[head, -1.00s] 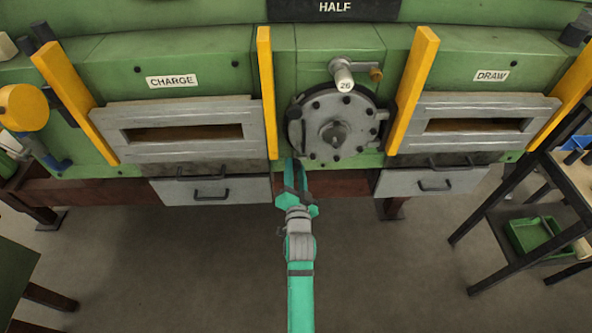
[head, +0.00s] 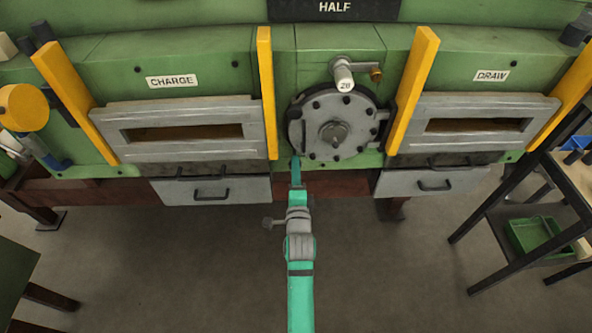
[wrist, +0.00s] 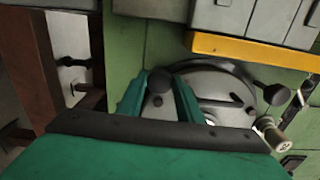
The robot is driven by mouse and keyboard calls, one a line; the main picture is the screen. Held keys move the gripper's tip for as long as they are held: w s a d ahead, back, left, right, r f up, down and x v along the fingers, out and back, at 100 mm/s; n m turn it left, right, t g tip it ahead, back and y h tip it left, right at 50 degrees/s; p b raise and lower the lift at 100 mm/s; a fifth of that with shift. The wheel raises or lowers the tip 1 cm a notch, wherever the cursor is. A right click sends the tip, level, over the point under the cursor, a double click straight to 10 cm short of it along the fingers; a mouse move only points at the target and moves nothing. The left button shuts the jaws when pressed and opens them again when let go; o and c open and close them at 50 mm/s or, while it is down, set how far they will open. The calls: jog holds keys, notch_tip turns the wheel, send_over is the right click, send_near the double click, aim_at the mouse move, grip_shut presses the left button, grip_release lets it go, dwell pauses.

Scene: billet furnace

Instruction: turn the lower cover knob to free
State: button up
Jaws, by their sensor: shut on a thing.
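The round grey bolted cover (head: 352,108) sits on the green furnace front, between two yellow posts. My gripper (head: 296,170) reaches up from below to the cover's lower left edge. In the wrist view, the lower cover knob (wrist: 159,81), dark and round-ended, sits between the two green fingers of my gripper (wrist: 160,92), which are shut on it. In the head view my gripper hides this knob. Another dark knob (wrist: 275,94) shows farther along the cover's edge in the wrist view, clear of my gripper.
A white cylindrical handle (head: 345,79) stands above the cover. Yellow posts (head: 267,95) and (head: 411,90) flank it. Grey drawers (head: 215,190) with handles lie low on either side. A black-framed shelf (head: 510,205) stands at the right. The floor before the furnace is clear.

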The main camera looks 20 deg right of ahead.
jog(key=shift+m, duration=0.5)
jog(key=o, duration=1.1)
jog(key=shift+s, duration=0.1)
jog(key=v, duration=1)
jog(key=shift+s, duration=0.35)
jog(key=s+a+f+n+y, duration=0.1)
jog(key=s+a+f+n, duration=0.1)
jog(key=s+a+n, duration=0.45)
jog(key=s+a+f+n+g+y, duration=0.1)
jog(key=s+a+f+n, duration=0.15)
jog(key=s, duration=0.65)
jog(key=s+a+f+n+y, duration=0.1)
jog(key=s+a+n, duration=0.35)
jog(key=s, duration=0.35)
jog(key=s+a+r+n, duration=0.1)
jog(key=s+n, duration=0.2)
jog(key=s+a+r+n+y, duration=0.1)
jog(key=s+n, duration=0.2)
jog(key=s, duration=0.1)
jog(key=s+r+n+g+y, duration=0.1)
jog(key=s+n, duration=0.2)
jog(key=shift+s+a, duration=0.2)
jog(key=shift+a, duration=0.2)
